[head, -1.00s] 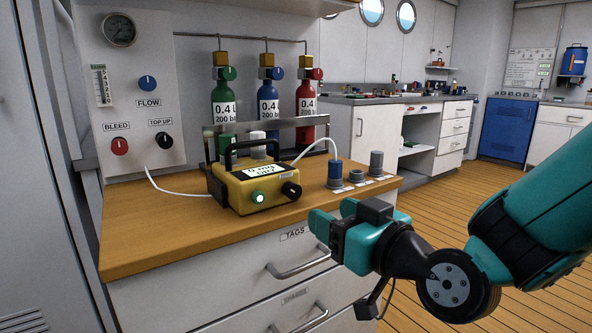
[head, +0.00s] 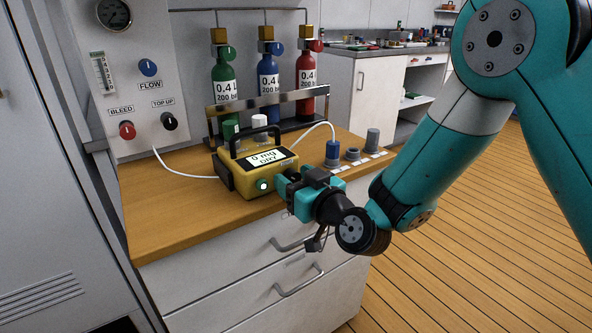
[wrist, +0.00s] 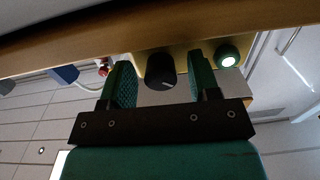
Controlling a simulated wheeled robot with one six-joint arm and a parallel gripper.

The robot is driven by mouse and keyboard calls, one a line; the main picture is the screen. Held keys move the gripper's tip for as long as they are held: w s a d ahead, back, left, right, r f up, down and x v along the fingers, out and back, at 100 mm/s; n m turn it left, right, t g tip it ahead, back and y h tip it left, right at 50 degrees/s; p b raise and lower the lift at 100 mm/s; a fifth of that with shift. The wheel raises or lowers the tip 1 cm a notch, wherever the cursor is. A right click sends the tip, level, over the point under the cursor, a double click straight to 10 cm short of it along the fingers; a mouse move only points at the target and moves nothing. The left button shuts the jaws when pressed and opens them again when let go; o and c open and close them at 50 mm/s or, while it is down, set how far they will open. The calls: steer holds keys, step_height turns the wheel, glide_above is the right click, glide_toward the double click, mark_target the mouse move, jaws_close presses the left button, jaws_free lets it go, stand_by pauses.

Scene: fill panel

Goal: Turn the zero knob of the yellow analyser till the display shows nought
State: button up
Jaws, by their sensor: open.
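The yellow analyser (head: 240,180) stands on the wooden worktop with its black handle up. Its lit display (head: 267,158) seems to read "0 mg" over "DRY", in small print. A green-lit button (head: 263,185) is on its front. My gripper (head: 287,181) is at the front right of the analyser and hides the knob in the head view. In the wrist view the black zero knob (wrist: 160,70) with a pale pointer line lies between the two open fingers of my gripper (wrist: 159,64), with gaps on both sides.
Green (head: 226,92), blue (head: 268,82) and red (head: 306,85) cylinders stand behind a metal rail. A blue-capped fitting (head: 333,152) with a white hose and grey fittings stand right of the analyser. The panel (head: 140,90) with knobs is at left.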

steer(key=shift+c, duration=0.2)
steer(key=c, duration=0.9)
steer(key=shift+m, duration=0.3)
steer(key=o, duration=0.9)
steer(key=shift+o, duration=0.2)
steer(key=shift+b, duration=0.3)
